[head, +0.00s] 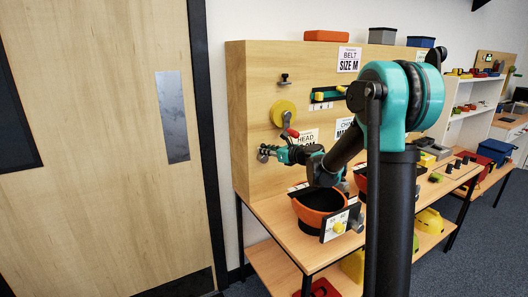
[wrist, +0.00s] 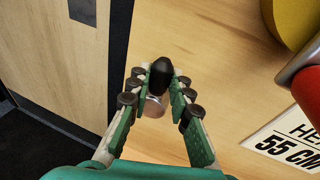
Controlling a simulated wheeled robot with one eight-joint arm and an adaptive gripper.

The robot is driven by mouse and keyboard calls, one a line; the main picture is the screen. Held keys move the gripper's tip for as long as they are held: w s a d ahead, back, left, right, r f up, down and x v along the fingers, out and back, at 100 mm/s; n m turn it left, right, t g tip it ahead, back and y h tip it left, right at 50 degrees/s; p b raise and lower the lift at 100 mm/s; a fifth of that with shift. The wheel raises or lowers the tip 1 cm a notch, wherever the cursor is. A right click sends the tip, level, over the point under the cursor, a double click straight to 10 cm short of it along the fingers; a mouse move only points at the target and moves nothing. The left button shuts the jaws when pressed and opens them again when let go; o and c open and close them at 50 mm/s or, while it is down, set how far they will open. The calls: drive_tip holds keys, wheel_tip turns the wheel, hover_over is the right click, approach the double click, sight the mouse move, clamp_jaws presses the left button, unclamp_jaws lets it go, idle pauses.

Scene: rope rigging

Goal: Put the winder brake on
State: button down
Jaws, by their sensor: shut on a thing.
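The winder's yellow disc (head: 283,112) is mounted on the upright wooden board, with a red-handled crank (head: 293,132) at its lower right. The disc's edge (wrist: 298,18) and the red handle (wrist: 306,88) show at the right of the wrist view. Below the disc, my gripper (head: 267,152) reaches to the board. In the wrist view my gripper (wrist: 161,88) is shut on a small lever with a black knob (wrist: 161,72) and a round metal base (wrist: 154,106), seemingly the winder brake. The fingers flank the knob; which position the lever is in I cannot tell.
A "HEAD 55 CM" sign (wrist: 290,140) is right of my fingers. An orange-and-black helmet (head: 318,212) stands on the table below my arm. A belt gauge with a green strap (head: 326,95) is on the board above. A wooden door (head: 95,150) is at left.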

drive_tip(key=shift+d+m, duration=0.15)
drive_tip(key=shift+m, duration=0.25)
drive_tip(key=c, duration=1.4)
unclamp_jaws()
drive_tip(key=shift+w, duration=0.1)
drive_tip(key=shift+o, duration=0.2)
drive_tip(key=v, duration=1.2)
drive_tip(key=shift+w+d+f, duration=0.1)
drive_tip(key=shift+d, duration=0.05)
